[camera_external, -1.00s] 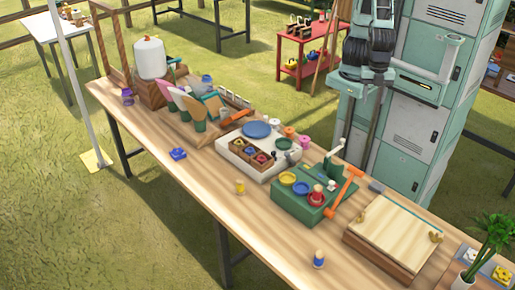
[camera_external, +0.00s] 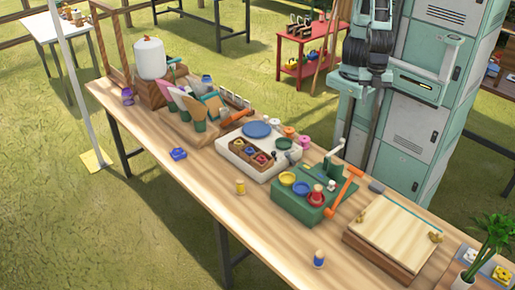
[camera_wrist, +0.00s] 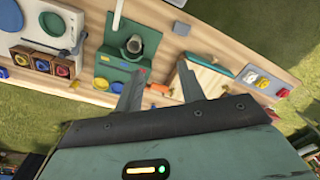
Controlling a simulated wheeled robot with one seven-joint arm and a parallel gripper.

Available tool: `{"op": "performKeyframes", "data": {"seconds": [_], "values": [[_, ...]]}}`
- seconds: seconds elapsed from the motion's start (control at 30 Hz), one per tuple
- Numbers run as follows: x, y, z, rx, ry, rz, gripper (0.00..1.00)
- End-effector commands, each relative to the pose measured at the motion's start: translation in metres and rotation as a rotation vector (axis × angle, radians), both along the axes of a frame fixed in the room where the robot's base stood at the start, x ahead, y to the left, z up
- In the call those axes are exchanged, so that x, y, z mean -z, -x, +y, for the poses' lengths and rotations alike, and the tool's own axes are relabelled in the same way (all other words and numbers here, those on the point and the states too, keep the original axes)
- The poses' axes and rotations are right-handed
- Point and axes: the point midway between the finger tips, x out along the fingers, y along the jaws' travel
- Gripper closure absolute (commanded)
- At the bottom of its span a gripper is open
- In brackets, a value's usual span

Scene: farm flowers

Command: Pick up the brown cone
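Several cone-shaped things lean in a wooden rack (camera_external: 178,128) at the left-back of the table in the external view. One is pink (camera_external: 177,96) and one is tan-brown (camera_external: 192,104); at this size I cannot be sure which is the brown cone. I cannot make out a brown cone in the wrist view. My gripper (camera_wrist: 160,82) is open and empty in the wrist view, its two fingers spread above the table. In the external view my arm is by the teal column behind the table, far to the right of the rack, and the fingers cannot be made out.
A green box (camera_external: 300,207) with bowls and an orange-handled tool, a white tray (camera_external: 240,158) and a wooden board (camera_external: 395,235) stand on the long table. A white tank (camera_external: 150,58) stands behind the rack.

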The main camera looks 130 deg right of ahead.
Motion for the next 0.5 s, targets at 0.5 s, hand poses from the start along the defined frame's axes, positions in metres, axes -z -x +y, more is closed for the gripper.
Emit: {"op": "performKeyframes", "data": {"seconds": [0.5], "values": [[0.102, -0.134, -0.081, 0.893, -0.188, 0.033, 0.61]]}}
